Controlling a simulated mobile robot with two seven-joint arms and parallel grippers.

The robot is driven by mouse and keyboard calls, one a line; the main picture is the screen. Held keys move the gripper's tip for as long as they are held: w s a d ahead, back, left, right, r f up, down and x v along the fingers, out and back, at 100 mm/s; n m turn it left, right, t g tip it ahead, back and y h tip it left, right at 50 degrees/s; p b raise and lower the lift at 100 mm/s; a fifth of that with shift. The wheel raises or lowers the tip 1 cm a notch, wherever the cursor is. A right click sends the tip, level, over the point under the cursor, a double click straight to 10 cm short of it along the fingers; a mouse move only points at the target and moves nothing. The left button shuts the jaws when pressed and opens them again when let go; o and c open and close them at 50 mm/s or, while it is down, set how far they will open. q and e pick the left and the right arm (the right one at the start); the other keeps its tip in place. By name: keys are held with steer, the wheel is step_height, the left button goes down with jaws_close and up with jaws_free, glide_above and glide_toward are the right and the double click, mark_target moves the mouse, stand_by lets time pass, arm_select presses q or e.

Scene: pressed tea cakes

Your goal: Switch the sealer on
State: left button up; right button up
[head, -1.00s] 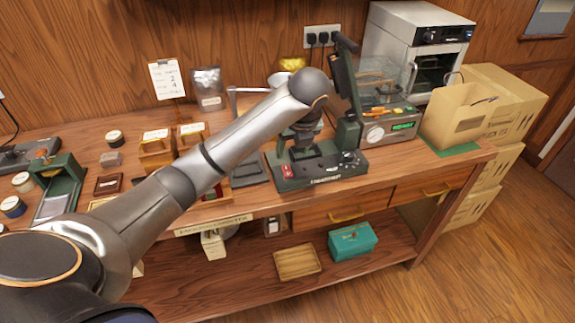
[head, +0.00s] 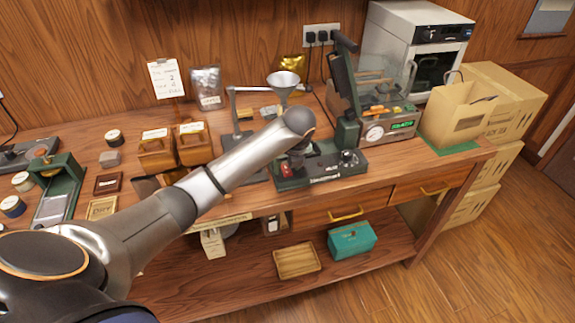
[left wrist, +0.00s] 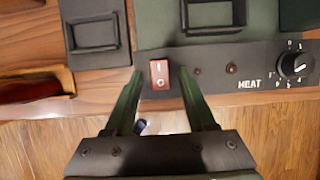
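Which side is pressed I cannot tell. A dial (left wrist: 296,65) and the word HEAT are to its right, with small dark red lamps between. My left gripper (head: 296,160) is over the switch, open and empty, its fingertips either side of it in the wrist view. My right gripper is out of view.
A funnel on a stand (head: 283,80) is behind the sealer. The bench's front edge runs just below the sealer.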

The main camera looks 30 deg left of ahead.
arm_select(q)
jaws_close()
stand_by(0.4)
steer(key=shift+w+a+r+g+h, duration=0.15)
steer(key=shift+w+a+g+h, duration=0.1)
steer(key=shift+g+h, duration=0.3)
steer(key=shift+a+g+h, duration=0.1)
steer(key=shift+g+h, duration=0.45)
steer(key=shift+h, duration=0.1)
steer(key=shift+o, duration=0.6)
jaws_free()
